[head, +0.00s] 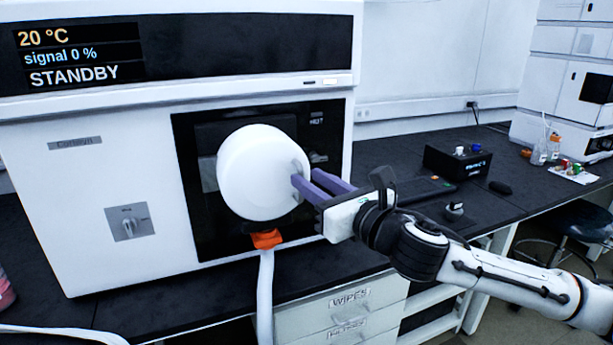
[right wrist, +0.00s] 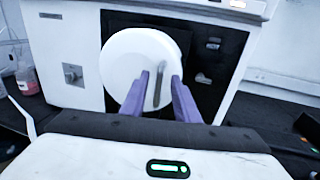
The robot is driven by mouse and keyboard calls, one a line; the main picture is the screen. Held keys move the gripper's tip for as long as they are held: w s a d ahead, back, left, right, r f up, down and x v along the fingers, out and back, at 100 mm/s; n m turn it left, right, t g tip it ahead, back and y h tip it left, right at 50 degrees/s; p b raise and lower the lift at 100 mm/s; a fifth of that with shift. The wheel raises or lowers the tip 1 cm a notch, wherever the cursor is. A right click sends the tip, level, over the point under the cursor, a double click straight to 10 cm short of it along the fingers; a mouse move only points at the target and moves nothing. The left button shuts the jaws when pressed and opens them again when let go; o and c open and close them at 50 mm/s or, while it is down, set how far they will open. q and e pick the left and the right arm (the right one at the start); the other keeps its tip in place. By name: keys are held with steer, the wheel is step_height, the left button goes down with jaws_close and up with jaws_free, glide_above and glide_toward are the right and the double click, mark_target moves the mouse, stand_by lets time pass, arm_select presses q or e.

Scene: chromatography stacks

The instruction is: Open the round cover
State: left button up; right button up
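The round white cover (head: 252,170) sits in front of the black panel on the face of the instrument. It also shows in the right wrist view (right wrist: 126,68), with a short grey upright handle (right wrist: 158,86) on its right part. My right gripper (head: 312,184) is at the cover's right side. In the right wrist view its two purple fingers (right wrist: 161,92) are apart, one on each side of the handle, with a gap visible. Whether a finger touches the handle or cover I cannot tell. My left gripper is not in view.
The white instrument (head: 95,200) has a display reading STANDBY and a small knob (head: 129,223). An orange fitting (head: 266,239) with a white tube (head: 265,290) sits below the cover. A black box (head: 457,162) stands on the dark bench to the right.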

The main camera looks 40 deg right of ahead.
steer(key=shift+w, duration=1.15)
jaws_close()
